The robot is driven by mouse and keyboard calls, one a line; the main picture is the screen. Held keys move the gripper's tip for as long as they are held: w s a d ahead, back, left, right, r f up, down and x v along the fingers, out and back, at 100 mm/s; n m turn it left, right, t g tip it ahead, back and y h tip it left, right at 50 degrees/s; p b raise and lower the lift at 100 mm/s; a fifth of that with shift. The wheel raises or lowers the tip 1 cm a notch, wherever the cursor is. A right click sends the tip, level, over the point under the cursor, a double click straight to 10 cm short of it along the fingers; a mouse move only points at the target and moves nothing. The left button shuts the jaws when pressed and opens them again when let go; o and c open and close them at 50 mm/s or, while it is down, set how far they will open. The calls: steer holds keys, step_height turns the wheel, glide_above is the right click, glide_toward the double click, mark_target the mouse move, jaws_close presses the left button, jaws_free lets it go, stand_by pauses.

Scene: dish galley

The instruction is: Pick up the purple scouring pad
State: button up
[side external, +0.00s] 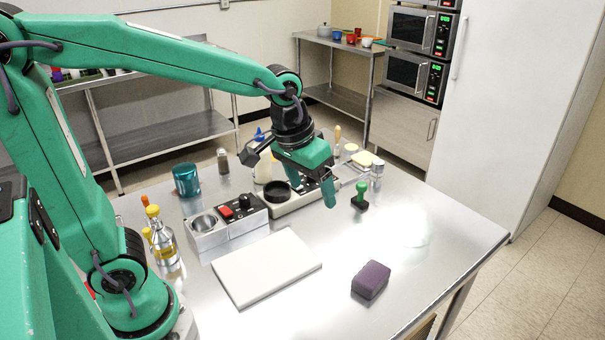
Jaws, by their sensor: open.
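The purple scouring pad (371,279) is a small dark purple block lying on the steel table, near its front edge. It rests to the right of the white cutting board. Nothing touches it. My gripper (329,190) is on the green arm, above the back part of the table, with its fingers pointing down. It is open, with nothing seen between the fingers. It is well apart from the pad, behind it and up to its left in the picture.
A white cutting board (266,266) lies at the table's front middle. A metal unit with a red switch (226,222), a glass bottle (162,243) and a teal cup (187,180) stand at left. The table's right side is clear.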

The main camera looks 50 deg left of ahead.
steer(key=w+d+f+g, duration=0.2)
steer(key=w+d+f, duration=0.3)
steer(key=w+f, duration=0.1)
steer(key=n+g, duration=0.1)
glide_above(374, 272)
step_height(374, 272, down, 8)
steer(key=shift+f, duration=1.6)
steer(key=shift+f, duration=0.1)
steer(key=shift+f, duration=2.5)
steer(key=c, duration=1)
